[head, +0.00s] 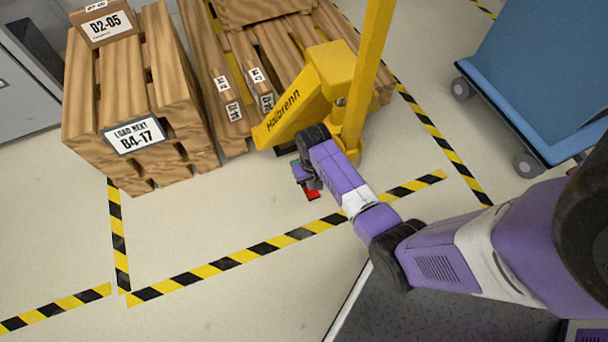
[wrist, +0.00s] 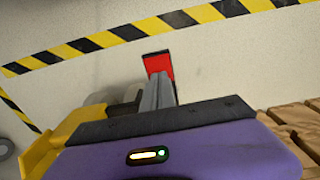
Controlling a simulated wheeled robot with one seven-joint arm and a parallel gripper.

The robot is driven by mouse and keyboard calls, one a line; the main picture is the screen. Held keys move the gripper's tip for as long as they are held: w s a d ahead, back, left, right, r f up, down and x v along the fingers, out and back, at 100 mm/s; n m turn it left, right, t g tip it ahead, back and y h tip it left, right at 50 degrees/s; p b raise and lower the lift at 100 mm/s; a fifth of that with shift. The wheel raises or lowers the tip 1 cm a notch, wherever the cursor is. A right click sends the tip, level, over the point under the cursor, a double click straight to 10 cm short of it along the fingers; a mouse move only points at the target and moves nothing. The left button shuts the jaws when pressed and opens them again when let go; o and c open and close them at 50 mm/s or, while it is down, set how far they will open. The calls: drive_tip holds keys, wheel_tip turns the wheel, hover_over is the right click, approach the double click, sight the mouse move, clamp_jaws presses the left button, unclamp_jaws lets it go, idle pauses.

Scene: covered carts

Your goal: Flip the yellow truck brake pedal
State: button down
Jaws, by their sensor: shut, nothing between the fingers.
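The red brake pedal (head: 313,195) shows low beside the truck, partly hidden by my wrist. In the wrist view the red pedal (wrist: 158,65), with a dark slot or pad on it, appears at the far end of my fingers. My gripper (head: 308,187) is shut and empty, at the pedal. In the wrist view its grey fingers (wrist: 157,92) overlap the pedal's lower part. I cannot tell whether they touch it.
A blue covered cart (head: 540,75) stands at upper right. Yellow-black floor tape (head: 240,255) crosses the floor. The floor in front of the pallets is clear.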

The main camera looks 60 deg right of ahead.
drive_tip(key=shift+r+p, duration=2.4)
drive_tip(key=shift+p, duration=0.05)
